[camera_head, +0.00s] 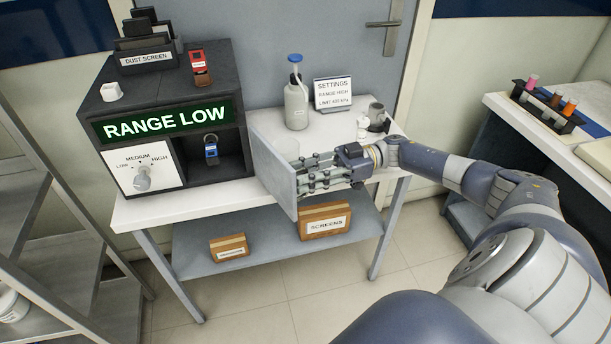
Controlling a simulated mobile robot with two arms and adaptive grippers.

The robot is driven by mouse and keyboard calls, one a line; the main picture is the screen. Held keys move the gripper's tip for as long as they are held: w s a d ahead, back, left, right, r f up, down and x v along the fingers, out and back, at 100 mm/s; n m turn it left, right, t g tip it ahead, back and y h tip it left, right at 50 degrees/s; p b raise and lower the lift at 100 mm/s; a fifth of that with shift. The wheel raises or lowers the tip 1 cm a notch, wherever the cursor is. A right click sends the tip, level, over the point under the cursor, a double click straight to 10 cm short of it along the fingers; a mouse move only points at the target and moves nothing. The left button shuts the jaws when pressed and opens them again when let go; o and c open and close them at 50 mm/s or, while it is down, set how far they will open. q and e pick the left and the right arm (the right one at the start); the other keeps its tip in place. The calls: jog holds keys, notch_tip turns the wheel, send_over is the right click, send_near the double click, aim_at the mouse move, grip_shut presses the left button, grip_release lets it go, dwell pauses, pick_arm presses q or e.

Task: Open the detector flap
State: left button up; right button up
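The detector (168,122) is a dark box on the white bench, with a green display reading RANGE LOW and a white dial panel. Its flap (273,172) is a pale grey plate that stands swung out from the right side of the opening. A small blue item (211,150) with a ring on top sits in the dark opening, in plain view. My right gripper (302,175) is at the right-hand face of the flap, its fingertips at or very near the plate. Whether the fingers are parted or closed is unclear. My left gripper is out of view.
A spray-type bottle (296,103), a SETTINGS sign (333,93) and small cups (376,114) stand on the bench behind my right gripper. Cardboard boxes (325,222) lie on the lower shelf. A metal rack (55,235) is at left, another table at right.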

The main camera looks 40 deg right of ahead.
jog(key=v, duration=1.2)
dwell(0.6)
